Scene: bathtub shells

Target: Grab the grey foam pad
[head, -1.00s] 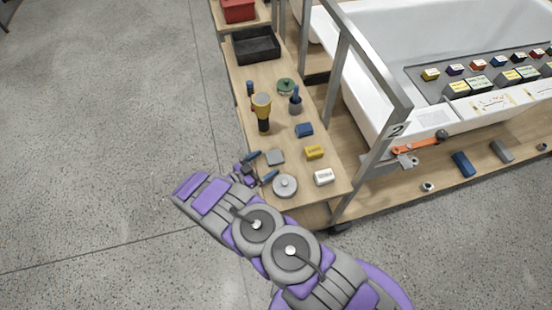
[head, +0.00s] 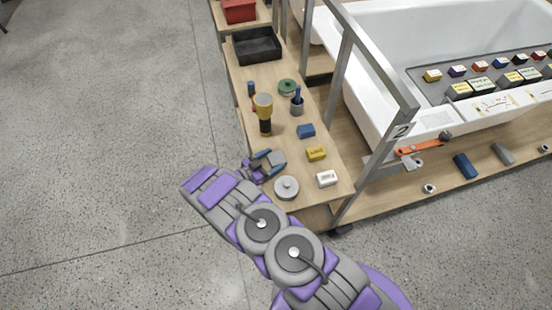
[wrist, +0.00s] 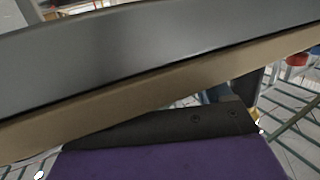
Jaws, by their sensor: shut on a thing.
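The grey foam pad (head: 276,158) is a small flat grey block near the left edge of the wooden bench top, behind the round grey disc. My gripper (head: 270,162) reaches it from the left, with its blue fingers on either side of the pad, and is shut on it. In the wrist view a large grey slab with a tan edge (wrist: 150,58) crosses the picture close to the camera; it appears to be the pad. I cannot tell whether the pad is clear of the bench.
On the bench (head: 296,201) are a grey disc (head: 286,187), a white block (head: 327,179), a yellow block (head: 316,153), a blue block (head: 306,131) and a yellow-black torch (head: 264,112). A metal frame post (head: 372,164) stands at right. The floor at left is clear.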

